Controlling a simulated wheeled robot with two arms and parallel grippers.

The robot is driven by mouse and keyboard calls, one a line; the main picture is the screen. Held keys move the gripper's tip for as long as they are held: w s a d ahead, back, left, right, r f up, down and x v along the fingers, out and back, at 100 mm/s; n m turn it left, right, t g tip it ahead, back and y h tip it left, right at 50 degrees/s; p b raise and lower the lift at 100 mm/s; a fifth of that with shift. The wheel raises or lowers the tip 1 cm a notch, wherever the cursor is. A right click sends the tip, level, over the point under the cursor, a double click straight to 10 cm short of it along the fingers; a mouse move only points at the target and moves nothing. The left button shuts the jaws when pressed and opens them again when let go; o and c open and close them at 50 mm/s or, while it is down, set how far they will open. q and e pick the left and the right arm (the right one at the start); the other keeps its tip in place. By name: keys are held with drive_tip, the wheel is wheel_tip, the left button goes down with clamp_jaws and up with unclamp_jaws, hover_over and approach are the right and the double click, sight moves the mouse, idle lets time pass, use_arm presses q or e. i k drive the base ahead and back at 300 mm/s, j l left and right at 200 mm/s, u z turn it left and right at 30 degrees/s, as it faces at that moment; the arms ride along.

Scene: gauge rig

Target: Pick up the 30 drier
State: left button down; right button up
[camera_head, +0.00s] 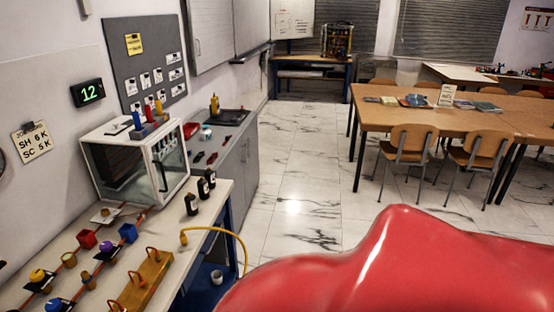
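I cannot make out any thing marked as the 30 drier. On the left bench (172,225) stand three small black bottles with pale labels, the nearest (192,204) close to the bench's right edge; their writing is too small to read. Neither of my grippers is in view.
A wooden block (147,282) with copper-coloured loops lies at the bench front; a yellow hose (238,237) hangs over the edge. A wall display (88,92) reads 12. A grey counter (238,155) follows behind. Tables (400,118) and chairs stand right; the marble floor (300,185) between is clear.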

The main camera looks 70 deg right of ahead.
sight(203, 186)
drive_tip(key=z, duration=1.7)
drive_tip(key=i+l+u, duration=0.1)
drive_tip(key=i+l, duration=0.1)
drive_tip(key=l, duration=0.1)
